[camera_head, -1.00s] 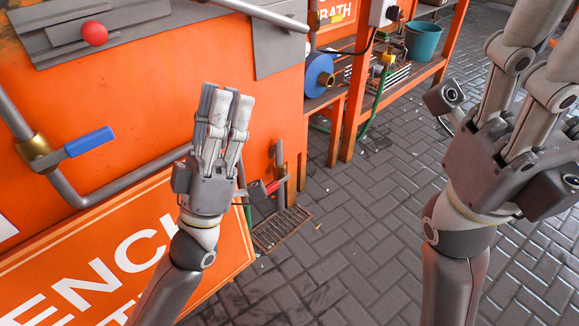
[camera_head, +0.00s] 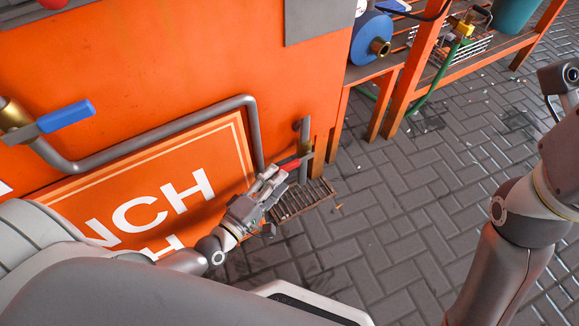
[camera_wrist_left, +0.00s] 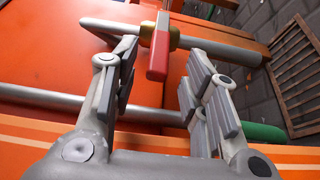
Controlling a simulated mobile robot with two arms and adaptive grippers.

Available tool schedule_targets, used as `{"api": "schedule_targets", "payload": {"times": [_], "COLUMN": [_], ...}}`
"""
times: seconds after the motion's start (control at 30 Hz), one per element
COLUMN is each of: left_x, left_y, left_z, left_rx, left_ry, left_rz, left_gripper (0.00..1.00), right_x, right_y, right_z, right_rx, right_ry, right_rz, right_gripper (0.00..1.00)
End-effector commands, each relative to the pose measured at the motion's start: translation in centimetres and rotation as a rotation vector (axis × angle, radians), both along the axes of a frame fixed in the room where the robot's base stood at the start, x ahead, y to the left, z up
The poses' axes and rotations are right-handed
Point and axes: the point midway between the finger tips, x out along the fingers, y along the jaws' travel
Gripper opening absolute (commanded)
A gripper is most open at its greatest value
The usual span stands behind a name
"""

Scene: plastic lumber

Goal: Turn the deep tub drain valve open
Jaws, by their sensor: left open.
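The drain valve has a red lever (camera_head: 291,164) on a pipe low at the right end of the orange tub (camera_head: 200,60). In the left wrist view the red lever (camera_wrist_left: 160,53) lies between the fingers, its end pointing toward my palm, with a brass body (camera_wrist_left: 158,36) behind it. My left gripper (camera_head: 273,180) is open around the lever, with gaps visible on both sides. My right gripper (camera_head: 560,82) is only partly in view at the right edge, away from the valve.
A blue-handled valve (camera_head: 66,116) sits on the tub's left side. A floor grate (camera_head: 303,201) lies below the drain. An orange rack (camera_head: 400,100) holds a blue reel (camera_head: 372,38) and a teal bucket (camera_head: 513,14). The paved floor (camera_head: 400,220) is mostly clear.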

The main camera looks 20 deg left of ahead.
Motion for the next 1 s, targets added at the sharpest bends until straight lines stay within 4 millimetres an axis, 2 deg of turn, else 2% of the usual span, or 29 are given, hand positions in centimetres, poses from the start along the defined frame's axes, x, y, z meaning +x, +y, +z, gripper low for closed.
{"api": "schedule_targets", "payload": {"times": [0.1,0.3,0.43,0.7,1.0], "left_x": [2.3,4.7,5.4,5.4,5.4], "left_y": [-0.6,-1.3,-1.5,-1.5,-1.5], "left_z": [-0.2,-0.1,0.0,0.1,0.1], "left_rx": [-0.001,0.001,0.0,0.002,0.002], "left_ry": [-0.005,-0.003,-0.002,-0.001,-0.001], "left_rz": [0.002,0.001,0.0,0.0,0.0], "left_gripper": [0.41,0.41,0.41,0.41,0.03], "right_x": [-0.5,-1.0,-1.2,-1.2,-1.2], "right_y": [0.0,0.1,0.1,0.1,0.2], "right_z": [0.0,0.5,0.6,0.7,0.7], "right_rx": [-0.001,-0.003,-0.004,-0.005,-0.005], "right_ry": [-0.027,-0.051,-0.055,-0.056,-0.056], "right_rz": [-0.001,-0.002,-0.003,-0.003,-0.003], "right_gripper": [0.49,0.49,0.49,0.49,0.49]}}
